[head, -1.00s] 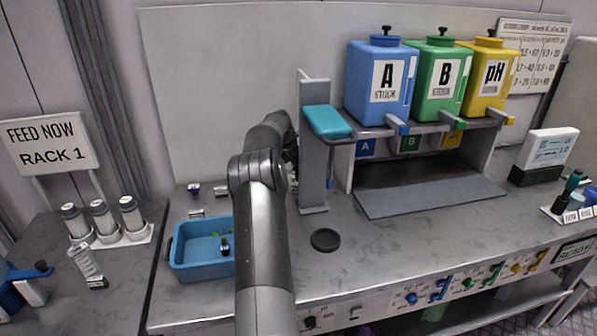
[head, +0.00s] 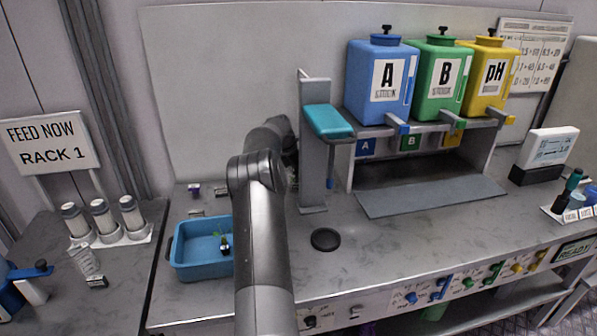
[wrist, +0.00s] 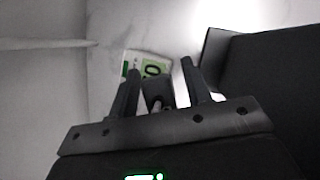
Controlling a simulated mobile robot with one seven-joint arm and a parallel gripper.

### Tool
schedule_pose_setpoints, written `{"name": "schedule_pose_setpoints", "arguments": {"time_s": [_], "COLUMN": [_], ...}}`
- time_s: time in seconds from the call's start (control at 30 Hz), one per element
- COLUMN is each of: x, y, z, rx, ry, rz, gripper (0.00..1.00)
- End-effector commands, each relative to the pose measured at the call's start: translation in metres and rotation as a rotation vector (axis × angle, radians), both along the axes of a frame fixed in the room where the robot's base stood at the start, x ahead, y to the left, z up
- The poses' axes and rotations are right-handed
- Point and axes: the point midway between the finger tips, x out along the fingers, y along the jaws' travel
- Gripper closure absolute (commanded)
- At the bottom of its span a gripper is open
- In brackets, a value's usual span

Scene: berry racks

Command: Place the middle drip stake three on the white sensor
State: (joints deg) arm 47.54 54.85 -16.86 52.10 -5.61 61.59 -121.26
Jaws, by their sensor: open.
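In the wrist view my gripper (wrist: 161,66) is open, with its two dark fingers apart. A small dark block with a pale lower part (wrist: 155,92) shows between or just beyond the fingers; I cannot tell whether it is a drip stake. Behind it is a white and green label (wrist: 147,66) with a dark mark like a 0. In the head view my gripper is hidden behind my arm, near the back wall left of the teal-topped stand. I cannot pick out drip stake three or the white sensor with certainty in either view.
A blue tray (head: 176,262) with a small plant stands left of my arm. The teal-topped stand (head: 314,190) is close on the right. A black disc (head: 325,239) lies on the bench. Three white cylinders (head: 102,216) stand far left. A large dark shape (wrist: 265,85) fills the wrist view's right.

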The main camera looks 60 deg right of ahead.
Motion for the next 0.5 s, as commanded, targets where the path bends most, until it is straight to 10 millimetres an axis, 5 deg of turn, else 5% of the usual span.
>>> {"name": "schedule_pose_setpoints", "arguments": {"time_s": [0.5], "x": [0.014], "y": [0.031], "z": [0.085], "rx": [-0.002], "ry": [-0.003], "rz": [0.001], "gripper": [0.55]}}
